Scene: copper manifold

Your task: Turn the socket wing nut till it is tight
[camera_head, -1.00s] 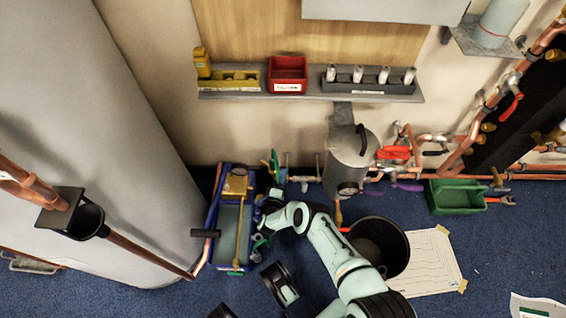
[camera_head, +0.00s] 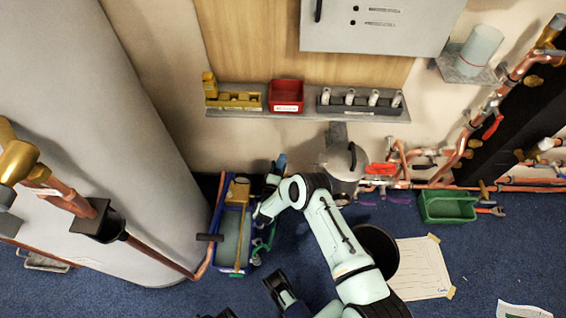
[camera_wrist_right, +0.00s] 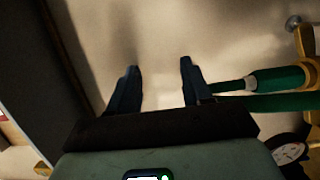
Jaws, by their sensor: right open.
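My right gripper (camera_head: 274,178) is dark and sits at the end of the mint arm, near the wall at the top right of the blue toolbox. In the right wrist view its two dark fingers (camera_wrist_right: 155,90) are apart, with only pale wall between them. I cannot make out the socket wing nut in either view; the arm and gripper may hide it. Green tool handles (camera_wrist_right: 278,84) lie just right of the right finger, and I cannot tell whether they touch.
The blue toolbox (camera_head: 217,226) stands left of my arm. A grey canister (camera_head: 340,162) is close on the right, near copper pipes (camera_head: 462,187) with red-handled valves. A black bucket (camera_head: 376,246) and green bin (camera_head: 446,205) stand on the floor. A shelf (camera_head: 300,115) is above.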

